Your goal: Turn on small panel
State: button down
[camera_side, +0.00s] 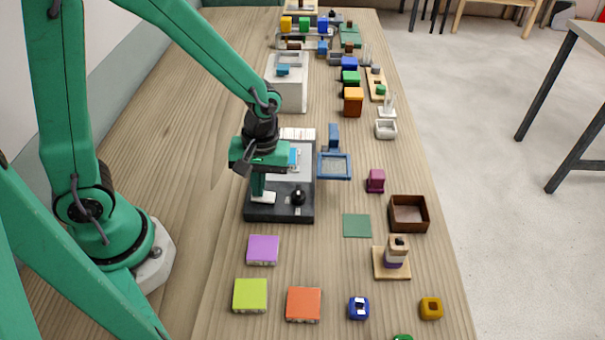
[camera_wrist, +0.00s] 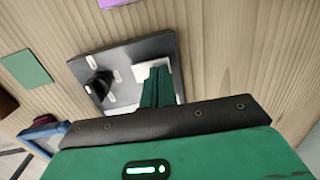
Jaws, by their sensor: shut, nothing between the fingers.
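The small panel (camera_side: 280,213) is a dark base on the table, in front of my arm. It carries a black knob (camera_side: 298,197) at its right and a white piece (camera_side: 263,198) at its left. A lighter section with a blue patch (camera_side: 294,157) lies behind, partly hidden by my arm. My gripper (camera_side: 258,188) is shut and empty, pointing down at the white piece; I cannot tell if it touches. In the wrist view, the shut fingers (camera_wrist: 156,84) cover part of the white piece (camera_wrist: 146,70); the knob (camera_wrist: 99,84) stands on the panel (camera_wrist: 122,52) beside them.
A blue frame (camera_side: 334,166) stands right of the panel. Purple (camera_side: 263,250), lime (camera_side: 250,295) and orange (camera_side: 303,304) blocks lie in front. A green square (camera_side: 356,225), brown box (camera_side: 409,213) and stacked rings (camera_side: 396,252) sit to the right. A white box (camera_side: 290,90) stands behind.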

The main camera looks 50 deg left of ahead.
jog(key=shift+s+a+f, duration=0.1)
jog(key=shift+s+f, duration=0.05)
jog(key=shift+f, duration=0.1)
jog(key=shift+w+d+r, duration=0.15)
jog(key=shift+w+d, duration=0.45)
jog(key=shift+r, duration=0.15)
dwell(0.4)
notch_tip(320, 180, up, 14)
jog(key=w+d, duration=0.1)
jog(key=shift+w+d, duration=0.3)
dwell(0.3)
jog(key=shift+a, duration=0.1)
